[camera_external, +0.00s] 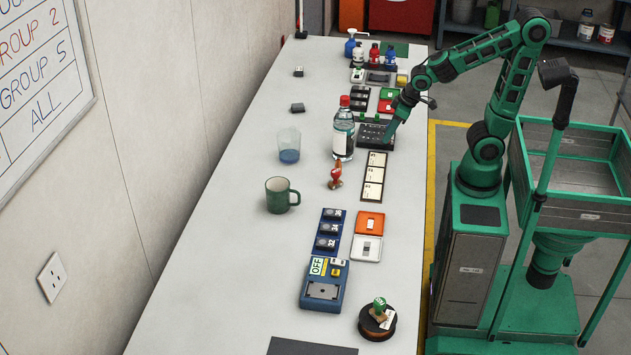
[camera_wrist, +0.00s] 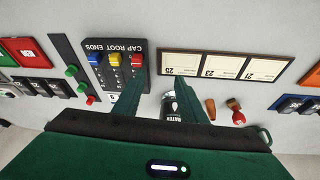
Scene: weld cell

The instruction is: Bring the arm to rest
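My green arm reaches out over the right side of the long grey table (camera_external: 225,270), bent at the elbow. My gripper (camera_external: 391,140) points down at the black "CAP ROOT ENDS" panel (camera_external: 364,138). In the wrist view my gripper (camera_wrist: 156,88) has its two green fingers apart with no held object visible between them. The panel (camera_wrist: 96,47), with blue, yellow and red knobs, lies by the left finger. I cannot tell whether the fingertips touch it.
A clear bottle with a red cap (camera_external: 343,135) stands close left of my gripper. Nearby are a glass (camera_external: 288,148), a green mug (camera_external: 280,195), a red-handled stamp (camera_external: 336,176) and a numbered card strip (camera_external: 373,178). Spray bottles (camera_external: 351,46) stand at the far end. The table's left side is mostly clear.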

